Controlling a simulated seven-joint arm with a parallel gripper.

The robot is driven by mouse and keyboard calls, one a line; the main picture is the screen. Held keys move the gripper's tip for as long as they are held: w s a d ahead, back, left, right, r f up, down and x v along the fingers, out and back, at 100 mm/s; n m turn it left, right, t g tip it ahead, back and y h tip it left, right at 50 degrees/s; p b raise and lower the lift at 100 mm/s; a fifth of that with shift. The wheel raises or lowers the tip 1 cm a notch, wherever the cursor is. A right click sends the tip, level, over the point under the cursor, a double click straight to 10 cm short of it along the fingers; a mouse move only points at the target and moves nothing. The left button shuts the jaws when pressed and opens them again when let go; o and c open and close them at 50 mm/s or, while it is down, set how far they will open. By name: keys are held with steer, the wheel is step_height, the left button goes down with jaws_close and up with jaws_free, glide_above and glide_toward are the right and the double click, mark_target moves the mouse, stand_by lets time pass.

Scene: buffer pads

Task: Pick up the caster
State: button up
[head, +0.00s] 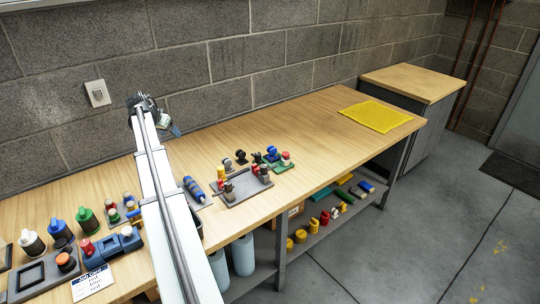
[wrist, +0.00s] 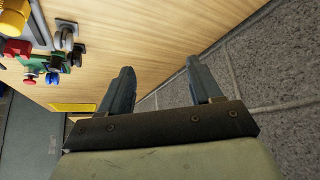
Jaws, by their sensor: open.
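Similar dark and grey pieces (wrist: 65,37) show at the upper left of the wrist view. I cannot tell for certain which piece is the caster. My gripper (wrist: 158,88) is open, with nothing between its fingers, and hangs near the block wall. In the head view it is at the far end of my arm, left of the pieces and apart from them.
The grey tray (head: 232,197) holds several small parts. A blue piece (head: 271,152) and a green-and-red piece (head: 287,159) stand right of the dark pieces. A yellow mat (head: 384,116) lies at the far right, with bare bench before it. Bottles and parts crowd the left.

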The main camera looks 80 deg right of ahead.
steer(key=s+d+m+g+y, duration=0.15)
steer(key=s+d, duration=0.25)
steer(key=s, duration=0.6)
steer(key=s+d+m, duration=0.3)
steer(key=s+d, duration=0.1)
steer(key=s, duration=0.6)
steer(key=m+y, duration=0.2)
steer(key=m, duration=0.1)
glide_toward(272, 146)
steer(key=shift+g, duration=0.25)
steer(key=x, duration=0.6)
steer(key=shift+w, duration=0.2)
steer(key=shift+x, duration=3.15)
steer(key=shift+a, duration=0.2)
steer(key=shift+c, duration=0.3)
